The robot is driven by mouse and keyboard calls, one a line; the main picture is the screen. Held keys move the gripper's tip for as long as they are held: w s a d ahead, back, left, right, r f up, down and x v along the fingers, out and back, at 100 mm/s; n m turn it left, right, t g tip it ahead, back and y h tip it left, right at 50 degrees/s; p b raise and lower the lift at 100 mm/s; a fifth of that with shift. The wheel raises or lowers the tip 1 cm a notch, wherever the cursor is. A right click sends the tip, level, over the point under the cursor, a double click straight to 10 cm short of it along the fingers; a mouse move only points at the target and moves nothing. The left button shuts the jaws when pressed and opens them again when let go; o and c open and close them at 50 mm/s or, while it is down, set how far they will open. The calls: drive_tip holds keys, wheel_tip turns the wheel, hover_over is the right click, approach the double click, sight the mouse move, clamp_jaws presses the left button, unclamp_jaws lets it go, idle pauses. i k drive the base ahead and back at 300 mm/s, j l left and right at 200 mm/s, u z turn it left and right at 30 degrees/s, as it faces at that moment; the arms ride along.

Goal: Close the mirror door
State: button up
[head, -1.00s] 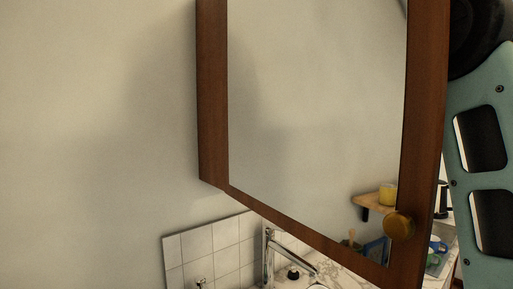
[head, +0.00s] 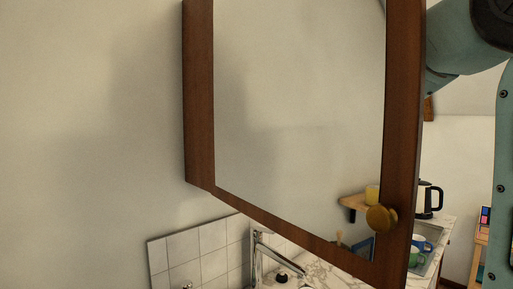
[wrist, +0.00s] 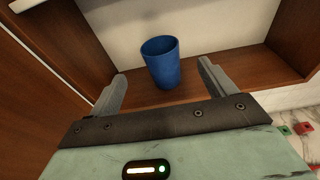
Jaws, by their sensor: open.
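The mirror door (head: 300,110) has a dark wooden frame and a round brass-coloured knob (head: 382,218) at its lower right. In the head view it stands swung out from the wall. My teal arm shows at the right, behind the door's edge; the gripper itself is hidden there. In the wrist view my gripper (wrist: 163,88) is open, its two fingers apart with nothing held between them. It faces a wooden cabinet shelf (wrist: 215,80) with a blue cup (wrist: 161,62) standing on it. The cup appears beyond and between the fingertips; I see no contact.
Below the door are a chrome faucet (head: 258,250), white wall tiles (head: 190,250) and a marble counter (head: 325,262). A black kettle (head: 428,198) stands at the right. In the wrist view, small red and green objects (wrist: 301,128) lie at the right on marble.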

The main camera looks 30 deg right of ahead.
sight(316, 108)
drive_tip(key=k+l, duration=0.15)
drive_tip(key=l, duration=0.15)
drive_tip(key=k+l, duration=0.1)
drive_tip(key=l, duration=0.2)
drive_tip(key=k+l, duration=0.15)
drive_tip(key=l, duration=0.15)
drive_tip(key=k+l, duration=0.15)
drive_tip(key=l, duration=0.15)
